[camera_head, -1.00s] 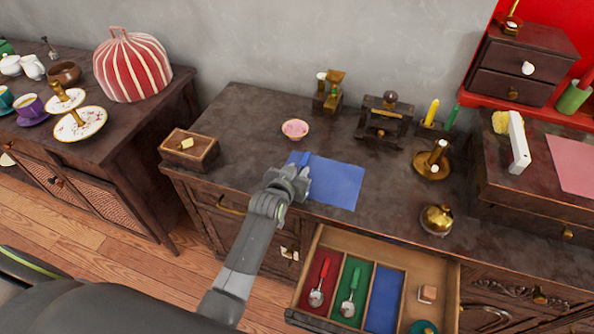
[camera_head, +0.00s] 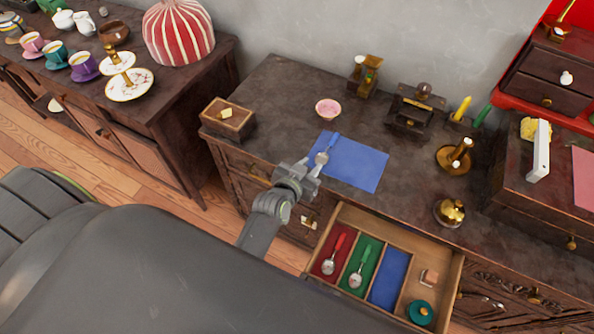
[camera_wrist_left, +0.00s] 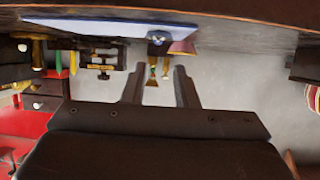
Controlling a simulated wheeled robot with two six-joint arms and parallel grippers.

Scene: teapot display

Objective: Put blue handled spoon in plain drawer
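The blue-handled spoon (camera_head: 322,157) lies on the blue mat (camera_head: 358,168) near its left edge, bowl toward me and handle away. My left gripper (camera_head: 307,171) is at the counter's front edge by the mat, just short of the spoon's bowl. In the left wrist view its two fingers (camera_wrist_left: 160,88) are apart with nothing held between them. The spoon's bowl appears to show end-on there, at the mat's edge. An open drawer (camera_head: 440,270) below the counter has red, green and blue lined compartments and a bare wooden one. The blue compartment (camera_head: 390,277) is empty. My right gripper is out of view.
A red-handled spoon (camera_head: 333,255) and a green-handled spoon (camera_head: 360,268) lie in their matching compartments. A small block and a teal lid-like item (camera_head: 420,312) are in the wooden one.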

